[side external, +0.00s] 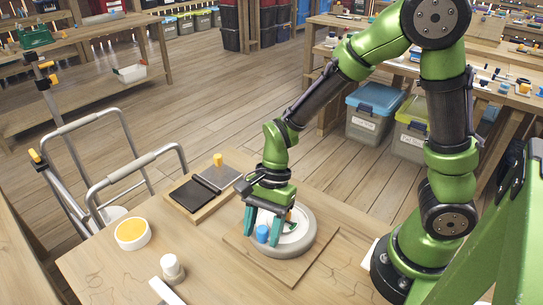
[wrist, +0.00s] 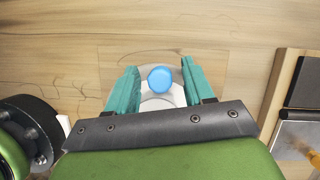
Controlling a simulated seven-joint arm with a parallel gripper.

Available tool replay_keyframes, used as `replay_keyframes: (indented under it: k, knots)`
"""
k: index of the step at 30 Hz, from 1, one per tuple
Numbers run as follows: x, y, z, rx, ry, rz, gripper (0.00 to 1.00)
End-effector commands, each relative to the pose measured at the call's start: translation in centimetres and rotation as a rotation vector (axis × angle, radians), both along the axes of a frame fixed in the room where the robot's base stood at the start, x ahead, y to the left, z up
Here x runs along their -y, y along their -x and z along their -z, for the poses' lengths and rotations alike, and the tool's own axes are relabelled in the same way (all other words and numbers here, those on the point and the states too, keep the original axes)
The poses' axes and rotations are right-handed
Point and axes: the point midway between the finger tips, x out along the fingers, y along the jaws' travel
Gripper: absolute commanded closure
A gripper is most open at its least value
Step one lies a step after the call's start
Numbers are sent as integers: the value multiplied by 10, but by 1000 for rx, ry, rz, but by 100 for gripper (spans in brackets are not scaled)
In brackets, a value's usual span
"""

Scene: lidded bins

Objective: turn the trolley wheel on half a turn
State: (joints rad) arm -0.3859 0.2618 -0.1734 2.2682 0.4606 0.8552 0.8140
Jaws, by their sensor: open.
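The trolley wheel (side external: 305,239) is a grey disc lying flat on a thin square wooden board (side external: 316,260) on the table. A blue knob (side external: 262,233) stands up on the wheel, on its near left side in the side view. My gripper (side external: 261,241) is above the wheel with its teal fingers pointing down, one on each side of the knob. In the wrist view the knob (wrist: 160,79) sits between the open fingers, with a gap to each. The fingers and palm hide much of the wheel there.
A wooden board with a dark plate (side external: 193,196) and a yellow knob (side external: 217,160) lies behind the wheel. A round tub with yellow contents (side external: 132,234) and a white bottle-like thing (side external: 172,267) stand to the left. Metal trolley rails (side external: 135,165) rise beyond the table's left edge.

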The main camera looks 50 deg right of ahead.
Motion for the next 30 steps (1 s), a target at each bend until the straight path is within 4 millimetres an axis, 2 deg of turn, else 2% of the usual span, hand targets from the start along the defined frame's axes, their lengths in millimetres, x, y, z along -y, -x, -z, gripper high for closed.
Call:
replay_keyframes:
  k: [5,21,25,30]
  knots:
    - [6,-3,-17,6,-2,1,48]
    - [53,-12,-130,6,-1,5,48]
    - [60,-13,-146,4,0,3,48]
    - [63,-14,-155,2,1,2,48]
